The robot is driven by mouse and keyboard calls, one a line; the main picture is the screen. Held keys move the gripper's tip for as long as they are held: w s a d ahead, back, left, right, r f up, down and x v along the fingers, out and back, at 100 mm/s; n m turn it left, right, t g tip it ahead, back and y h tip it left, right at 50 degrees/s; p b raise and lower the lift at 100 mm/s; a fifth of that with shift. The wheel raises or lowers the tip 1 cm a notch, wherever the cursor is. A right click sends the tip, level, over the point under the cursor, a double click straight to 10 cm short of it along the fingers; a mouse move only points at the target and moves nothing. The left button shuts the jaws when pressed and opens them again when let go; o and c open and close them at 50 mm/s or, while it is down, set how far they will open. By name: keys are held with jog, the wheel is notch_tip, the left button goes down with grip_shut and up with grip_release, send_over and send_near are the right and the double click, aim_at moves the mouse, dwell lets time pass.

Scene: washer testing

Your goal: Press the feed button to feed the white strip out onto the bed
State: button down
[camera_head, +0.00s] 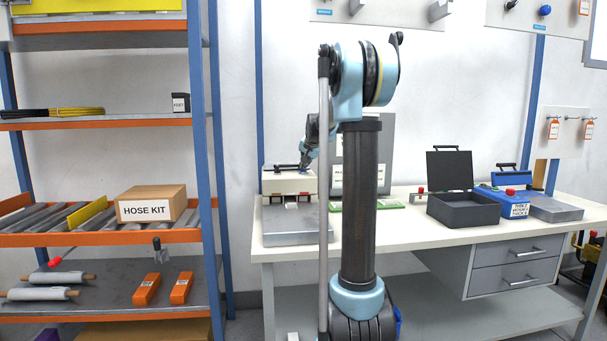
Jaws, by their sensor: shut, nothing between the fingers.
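A beige feeder machine (290,182) stands at the left end of the workbench, with a grey bed (297,226) in front of it. A small white piece (291,206), which looks like the strip, shows at the machine's front, low over the rear of the bed. My gripper (305,166) is shut and empty, pointing down at the right part of the machine's top. It is too small to tell whether it touches. I cannot make out the feed button. My own arm hides part of the bench right of the machine.
An open black case (463,207) and a blue device with a red button (510,191) stand farther right on the workbench (408,238). A small red-topped box (421,196) is beside the case. A shelf rack (204,150) stands left. The bench's front middle is clear.

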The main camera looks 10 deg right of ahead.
aim_at(305, 171)
jog(key=shift+f, duration=0.15)
dwell(0.5)
jog(key=shift+s+f, duration=0.1)
jog(key=shift+f, duration=0.15)
jog(key=shift+r, duration=0.45)
dwell(0.4)
jog(key=shift+r, duration=2.95)
